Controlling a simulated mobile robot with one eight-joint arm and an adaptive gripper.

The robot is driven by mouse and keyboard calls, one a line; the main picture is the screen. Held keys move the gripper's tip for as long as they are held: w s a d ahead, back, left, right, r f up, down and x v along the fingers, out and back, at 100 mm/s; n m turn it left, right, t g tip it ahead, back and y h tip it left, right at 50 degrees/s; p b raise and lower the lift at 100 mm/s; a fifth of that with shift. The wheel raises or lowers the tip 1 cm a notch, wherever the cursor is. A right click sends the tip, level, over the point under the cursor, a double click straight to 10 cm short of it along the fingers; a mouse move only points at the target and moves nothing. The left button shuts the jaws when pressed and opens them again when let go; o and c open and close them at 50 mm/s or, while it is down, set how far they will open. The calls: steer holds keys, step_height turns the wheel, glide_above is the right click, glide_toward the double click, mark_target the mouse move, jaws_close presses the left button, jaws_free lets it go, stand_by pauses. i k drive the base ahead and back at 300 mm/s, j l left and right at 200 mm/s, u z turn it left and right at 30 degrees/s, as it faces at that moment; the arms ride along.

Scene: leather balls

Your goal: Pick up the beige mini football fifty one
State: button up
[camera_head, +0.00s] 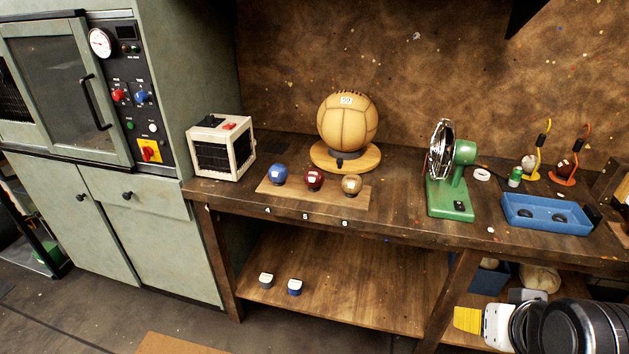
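A small beige-tan ball (351,184) with a pale label sits at the right end of a wooden plank (325,202) on the workbench. Its number is too small to read. A dark red ball (313,178) and a blue ball (278,174) stand left of it in the same row. My gripper (468,319) shows at the lower right, its yellow end pointing left, in front of the bench and well away from the small balls. I cannot tell whether its fingers are open or shut, and nothing is visible in it.
A large tan ball (347,118) stands on a round wooden base behind the row. A cream box (221,147) is left, a green fan (451,172) right. A blue tray (546,214) lies farther right. Two small labelled objects (280,284) sit on the lower shelf.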

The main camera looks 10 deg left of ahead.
mark_target(352, 183)
steer(key=j, duration=0.7)
steer(key=i+j, duration=0.1)
steer(key=j, duration=0.65)
steer(key=i+z, duration=0.05)
